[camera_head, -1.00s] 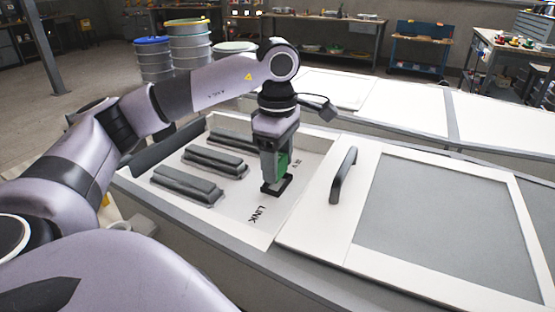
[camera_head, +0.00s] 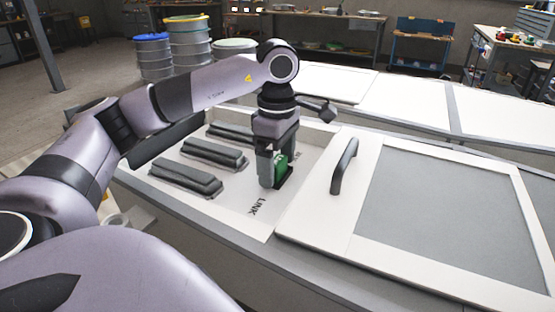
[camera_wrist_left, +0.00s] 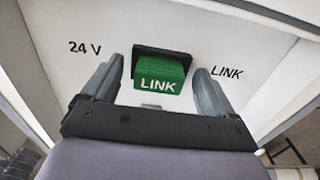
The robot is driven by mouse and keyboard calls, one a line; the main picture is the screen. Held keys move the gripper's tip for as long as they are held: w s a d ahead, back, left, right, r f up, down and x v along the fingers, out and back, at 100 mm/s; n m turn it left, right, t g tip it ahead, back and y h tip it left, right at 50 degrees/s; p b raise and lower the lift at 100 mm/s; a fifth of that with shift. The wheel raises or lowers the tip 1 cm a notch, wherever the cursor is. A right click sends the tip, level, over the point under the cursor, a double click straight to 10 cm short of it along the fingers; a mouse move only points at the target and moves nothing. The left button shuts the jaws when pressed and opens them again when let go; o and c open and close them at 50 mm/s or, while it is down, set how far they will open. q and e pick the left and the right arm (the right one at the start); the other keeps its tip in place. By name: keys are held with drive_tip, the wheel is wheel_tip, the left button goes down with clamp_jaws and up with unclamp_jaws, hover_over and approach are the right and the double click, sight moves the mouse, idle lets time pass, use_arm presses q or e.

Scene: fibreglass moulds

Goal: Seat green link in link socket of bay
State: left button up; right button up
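The green link (camera_wrist_left: 158,76), marked LINK, stands in the black-rimmed link socket (camera_wrist_left: 181,56) of the bay in the left wrist view. I cannot tell how deep it sits. The fingers of my left gripper (camera_wrist_left: 158,88) are on either side of it, open, with gaps to the link. In the head view my left gripper (camera_head: 273,168) points down into the bay (camera_head: 232,205), and the green link (camera_head: 281,162) shows partly behind a finger. The dark socket (camera_head: 286,178) shows at its foot. My right gripper is in neither view.
Several grey ribbed blocks (camera_head: 186,177) lie in the bay to the left of the gripper. A white panel with a dark handle (camera_head: 344,166) lies right of the bay. The floor reads LINK beside the socket and 24 V on its other side.

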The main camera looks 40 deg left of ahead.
sight(277, 161)
use_arm(q)
wheel_tip(277, 161, up, 7)
drive_tip(key=shift+r+p, duration=0.15)
drive_tip(key=shift+p, duration=0.4)
idle(0.6)
